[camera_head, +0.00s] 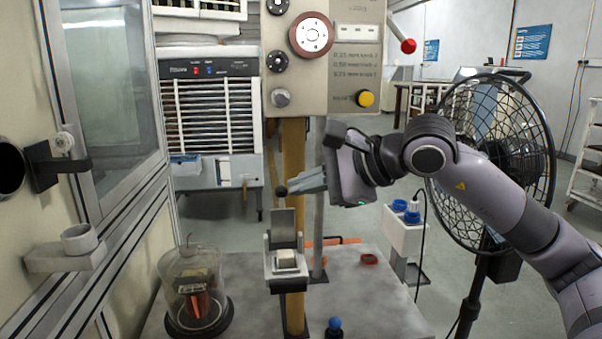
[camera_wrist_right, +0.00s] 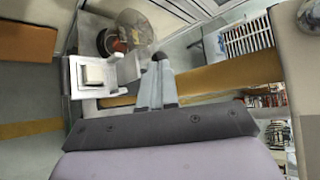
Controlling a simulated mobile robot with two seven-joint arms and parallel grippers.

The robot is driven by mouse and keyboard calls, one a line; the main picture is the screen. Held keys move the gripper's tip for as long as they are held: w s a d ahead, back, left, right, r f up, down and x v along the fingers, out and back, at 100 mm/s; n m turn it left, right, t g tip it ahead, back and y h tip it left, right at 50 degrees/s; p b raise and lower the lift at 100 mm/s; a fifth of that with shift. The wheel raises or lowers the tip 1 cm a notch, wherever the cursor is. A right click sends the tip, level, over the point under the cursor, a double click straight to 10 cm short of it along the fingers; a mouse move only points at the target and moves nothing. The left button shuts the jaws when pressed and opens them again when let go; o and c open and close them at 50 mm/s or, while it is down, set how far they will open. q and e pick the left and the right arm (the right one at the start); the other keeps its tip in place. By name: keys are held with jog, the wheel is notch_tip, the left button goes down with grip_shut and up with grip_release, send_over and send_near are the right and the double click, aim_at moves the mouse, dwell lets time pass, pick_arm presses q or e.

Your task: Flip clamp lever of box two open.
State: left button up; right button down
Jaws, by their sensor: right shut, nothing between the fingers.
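A small clamp box (camera_head: 286,264) with a white block inside is mounted on the yellow post above the table in the head view. A grey plate (camera_head: 284,224) stands upright at its back, and a black ball knob (camera_head: 281,191) shows above the plate. My right gripper (camera_head: 295,187) is shut and empty, its fingertips close beside the knob; I cannot tell whether they touch. My left gripper is out of view.
A control panel (camera_head: 325,55) sits above on the yellow post (camera_head: 294,150). A glass jar (camera_head: 194,290) stands on the table (camera_head: 380,305) at left. A blue-capped bottle (camera_head: 334,328) is at the front edge. A fan (camera_head: 497,150) stands behind my right arm.

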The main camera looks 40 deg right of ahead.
jog(key=shift+w+a+f, duration=0.15)
jog(key=shift+w+f, duration=0.05)
jog(key=shift+w, duration=0.15)
jog(key=shift+w+r+p, duration=0.15)
jog(key=shift+r+p, duration=0.05)
jog(key=shift+p, duration=0.35)
jog(key=shift+w+d+f+m+g+p, duration=0.2)
jog(key=shift+w+d, duration=0.2)
jog(key=shift+w, duration=0.2)
jog(key=shift+w+d+f+m+g+p, duration=0.1)
jog(key=shift+w+d+f+p, duration=0.05)
jog(key=shift+w+d, duration=0.35)
jog(key=shift+a, duration=0.1)
